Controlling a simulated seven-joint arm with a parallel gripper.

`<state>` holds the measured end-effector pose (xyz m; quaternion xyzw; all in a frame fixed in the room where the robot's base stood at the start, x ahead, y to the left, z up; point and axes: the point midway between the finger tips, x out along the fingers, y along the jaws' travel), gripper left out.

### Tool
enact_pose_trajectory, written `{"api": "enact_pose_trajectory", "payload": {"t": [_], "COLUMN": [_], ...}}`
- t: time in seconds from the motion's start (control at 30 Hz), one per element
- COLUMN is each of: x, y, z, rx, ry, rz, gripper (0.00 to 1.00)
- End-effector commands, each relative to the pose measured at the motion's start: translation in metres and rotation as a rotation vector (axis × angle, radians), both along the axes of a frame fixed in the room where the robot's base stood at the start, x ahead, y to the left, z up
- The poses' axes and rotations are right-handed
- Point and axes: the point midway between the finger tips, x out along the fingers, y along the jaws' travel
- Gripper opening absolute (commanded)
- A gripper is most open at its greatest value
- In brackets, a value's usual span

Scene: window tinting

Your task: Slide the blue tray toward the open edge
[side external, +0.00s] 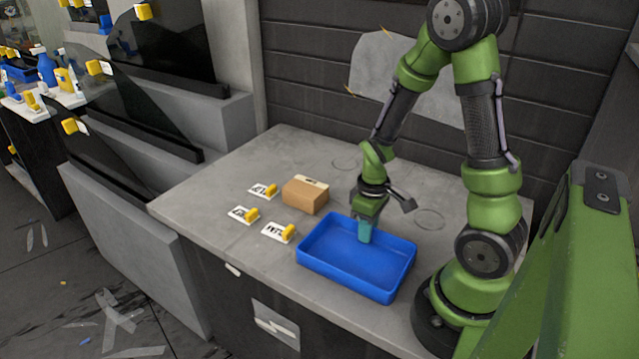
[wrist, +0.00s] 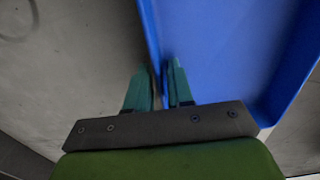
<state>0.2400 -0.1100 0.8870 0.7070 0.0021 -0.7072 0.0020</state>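The blue tray (side external: 340,270) is a shallow open box on the grey worktop, near its front edge in the side view. It looks empty apart from my finger. My gripper (side external: 366,228) points down at the tray's far wall, with one teal finger showing inside the tray. In the wrist view, the tray (wrist: 225,50) fills the right side. Its wall runs into the narrow gap between the fingers of my gripper (wrist: 160,75), one finger inside and one outside over the worktop. The fingers look shut on this wall. The exact contact is hard to see.
A brown cardboard box (side external: 306,194) stands left of the tray on the worktop (side external: 215,195). My arm's base stands just right of the tray. The worktop's front left corner is clear.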

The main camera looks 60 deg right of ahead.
Motion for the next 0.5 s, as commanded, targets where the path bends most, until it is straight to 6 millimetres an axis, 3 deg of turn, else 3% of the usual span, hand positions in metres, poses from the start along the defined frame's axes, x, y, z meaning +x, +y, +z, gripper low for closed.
{"api": "enact_pose_trajectory", "payload": {"t": [0.03,0.13,0.3,0.33,0.5], "x": [0.0001,0.0002,0.0002,0.0002,0.0002], "y": [0.0000,0.0000,0.0000,0.0000,0.0000], "z": [0.0002,0.0002,0.0003,0.0003,0.0004], "rx": [0.000,0.000,0.000,0.000,0.000], "ry": [0.000,0.000,-0.001,0.000,-0.001], "rz": [0.000,0.000,0.000,0.000,0.000], "gripper": [0.14,0.00,0.00,0.11,0.37]}}
